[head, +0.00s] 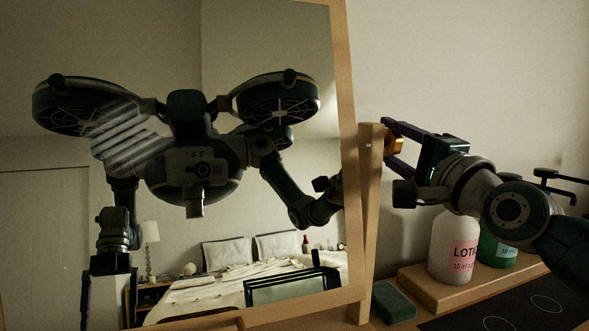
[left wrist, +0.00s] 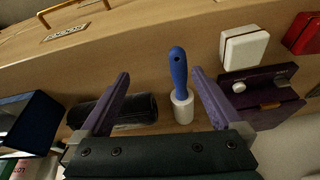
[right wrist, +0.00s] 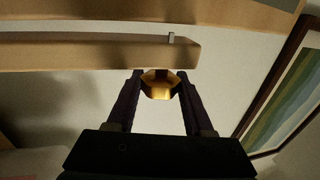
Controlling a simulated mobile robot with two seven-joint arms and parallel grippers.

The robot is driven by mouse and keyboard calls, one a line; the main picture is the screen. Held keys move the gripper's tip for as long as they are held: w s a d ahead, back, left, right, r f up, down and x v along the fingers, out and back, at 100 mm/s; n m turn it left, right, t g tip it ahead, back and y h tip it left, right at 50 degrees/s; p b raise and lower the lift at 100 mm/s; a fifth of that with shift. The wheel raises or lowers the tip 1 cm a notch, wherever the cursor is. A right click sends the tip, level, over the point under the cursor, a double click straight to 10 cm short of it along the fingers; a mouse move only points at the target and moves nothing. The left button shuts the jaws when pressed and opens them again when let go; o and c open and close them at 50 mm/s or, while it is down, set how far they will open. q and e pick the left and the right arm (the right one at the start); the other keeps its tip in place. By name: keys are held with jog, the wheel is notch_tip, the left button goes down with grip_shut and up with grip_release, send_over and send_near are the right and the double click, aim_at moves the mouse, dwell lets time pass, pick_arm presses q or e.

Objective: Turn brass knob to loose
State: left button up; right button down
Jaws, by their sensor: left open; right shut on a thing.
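The brass knob (head: 396,146) sits on the side of the wooden mirror post (head: 370,190), right of the tilted mirror frame. In the right wrist view the knob (right wrist: 160,86) looks faceted and lies between my fingertips. My right gripper (right wrist: 160,78) is shut on it, a finger on either side; in the head view the right gripper (head: 386,144) reaches it from the right. No mark of the knob's turn is readable. My left gripper (left wrist: 160,76) is open and empty, pointing at a wooden surface with a blue-handled roller (left wrist: 180,82).
The large mirror (head: 225,190) reflects me and a bed. A white lotion bottle (head: 453,246) and a green bottle (head: 498,248) stand on a wooden tray (head: 430,290) below my right arm. A green sponge (head: 393,302) lies beside it. A white box (left wrist: 243,47) is near my left gripper.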

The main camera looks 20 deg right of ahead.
dwell(0.3)
jog(key=shift+c, duration=1.5)
grip_release()
jog(key=v, duration=1)
jog(key=shift+b, duration=0.3)
jog(key=shift+w+f, duration=0.1)
jog(key=shift+f, duration=0.05)
